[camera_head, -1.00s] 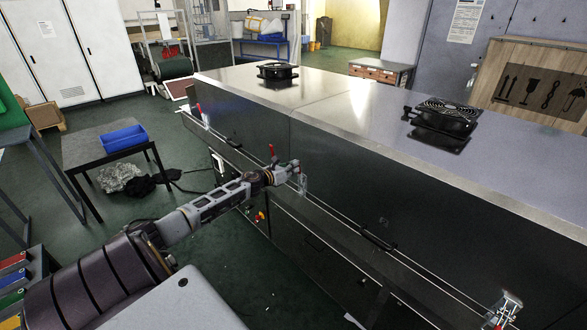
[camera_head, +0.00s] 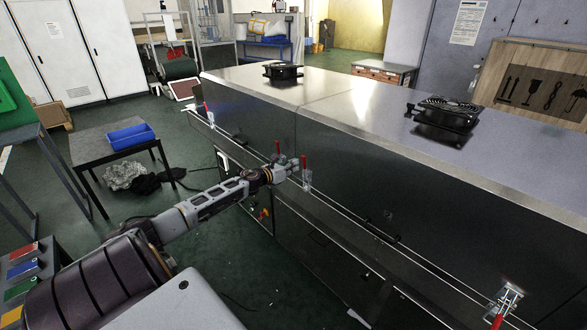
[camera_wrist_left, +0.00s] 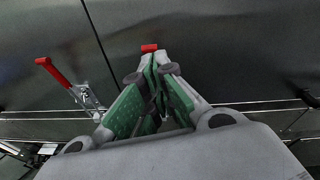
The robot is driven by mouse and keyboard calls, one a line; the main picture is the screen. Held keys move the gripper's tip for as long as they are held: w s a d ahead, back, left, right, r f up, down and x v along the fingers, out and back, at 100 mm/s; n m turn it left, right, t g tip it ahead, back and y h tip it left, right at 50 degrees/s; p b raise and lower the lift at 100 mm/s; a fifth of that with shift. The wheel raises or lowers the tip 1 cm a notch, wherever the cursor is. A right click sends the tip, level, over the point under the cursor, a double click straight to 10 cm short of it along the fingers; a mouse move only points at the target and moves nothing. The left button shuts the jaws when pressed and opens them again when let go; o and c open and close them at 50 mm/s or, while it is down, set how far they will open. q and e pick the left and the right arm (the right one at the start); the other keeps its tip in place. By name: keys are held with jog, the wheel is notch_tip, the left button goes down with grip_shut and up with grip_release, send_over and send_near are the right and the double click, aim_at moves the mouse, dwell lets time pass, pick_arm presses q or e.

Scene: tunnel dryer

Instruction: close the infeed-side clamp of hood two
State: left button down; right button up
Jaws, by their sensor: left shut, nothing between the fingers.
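The nearer hood (camera_head: 400,190) of the dryer fills the right of the head view. Just right of the hood seam, a clamp (camera_head: 307,180) has its red handle (camera_head: 303,164) standing upright. My left gripper (camera_head: 292,165) is shut and empty, beside this handle. In the left wrist view, a red handle end (camera_wrist_left: 149,48) shows just beyond the shut fingertips (camera_wrist_left: 152,62); whether they touch is unclear. The nearer hood's other clamp (camera_head: 508,298), at lower right, has its red handle (camera_head: 497,321) hanging down. My right gripper is out of view.
The farther hood's clamp has a red handle (camera_head: 278,147) left of the seam; it also shows in the left wrist view (camera_wrist_left: 52,72). Another red handle (camera_head: 206,107) is at that hood's far end. A rail (camera_head: 345,220) runs along the front. A table with a blue bin (camera_head: 131,136) stands left.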

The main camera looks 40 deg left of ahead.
pick_arm(q)
jog(key=s+r+p, duration=0.1)
jog(key=s+r, duration=0.2)
jog(key=r, duration=0.5)
jog(key=shift+s, duration=0.15)
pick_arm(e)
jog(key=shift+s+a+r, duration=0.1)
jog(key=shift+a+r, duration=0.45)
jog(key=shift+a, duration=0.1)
pick_arm(q)
jog(key=shift+r, duration=0.1)
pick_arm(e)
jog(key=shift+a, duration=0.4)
pick_arm(q)
jog(key=shift+n, duration=0.3)
